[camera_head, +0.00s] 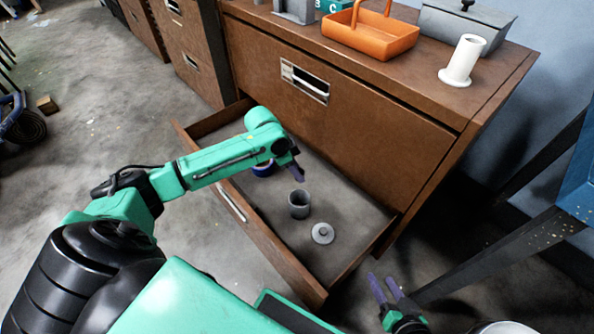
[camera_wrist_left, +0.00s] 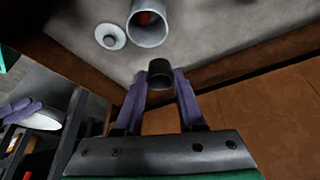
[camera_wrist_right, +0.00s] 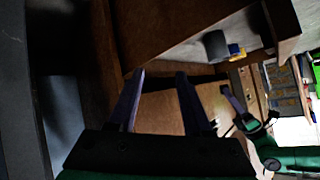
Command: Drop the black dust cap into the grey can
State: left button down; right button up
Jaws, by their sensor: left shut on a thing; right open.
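The black dust cap (camera_wrist_left: 160,74) is between the fingertips of my left gripper (camera_wrist_left: 163,80), which is shut on it. In the head view my left gripper (camera_head: 297,174) is over the open drawer, behind the can; the cap is not clear there. The grey can (camera_head: 299,204) stands open-topped in the drawer. In the left wrist view the can (camera_wrist_left: 148,24) lies beyond the cap, with something red inside. My right gripper (camera_head: 387,290) is open and empty, outside the drawer at its right; its fingers also show in the right wrist view (camera_wrist_right: 160,78).
A round grey lid (camera_head: 323,233) lies in the drawer (camera_head: 345,205) near the can. A blue ring (camera_head: 263,169) is partly behind my left arm. On the cabinet top stand an orange basket (camera_head: 370,38), a white cylinder (camera_head: 461,62) and a grey box (camera_head: 465,20).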

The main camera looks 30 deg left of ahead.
pick_arm(q)
notch_tip(320, 180, down, 4)
jog(key=b, duration=0.4)
jog(key=shift+r, duration=0.15)
jog(key=shift+f+b, duration=0.2)
jog(key=shift+b, duration=0.3)
jog(key=shift+r, duration=0.1)
pick_arm(e)
notch_tip(320, 180, down, 6)
jog(key=a+m+t, duration=0.1)
jog(key=t, duration=0.1)
jog(key=shift+s+a+t+y, duration=0.15)
jog(key=shift+a+t+y, duration=0.25)
jog(key=shift+r, duration=0.1)
pick_arm(q)
jog(key=shift+c, duration=2.1)
grip_release()
jog(key=p+v, duration=0.6)
jog(key=v, duration=0.8)
jog(key=shift+s+r+p, duration=0.15)
jog(key=shift+r+p, duration=0.05)
jog(key=shift+p, duration=0.2)
pick_arm(e)
jog(key=d+r+n+g+h, duration=0.1)
jog(key=d+r+g, duration=0.2)
jog(key=r, duration=0.3)
jog(key=shift+d+r+g, duration=0.15)
jog(key=shift+r+g, duration=0.05)
jog(key=shift+g, duration=0.2)
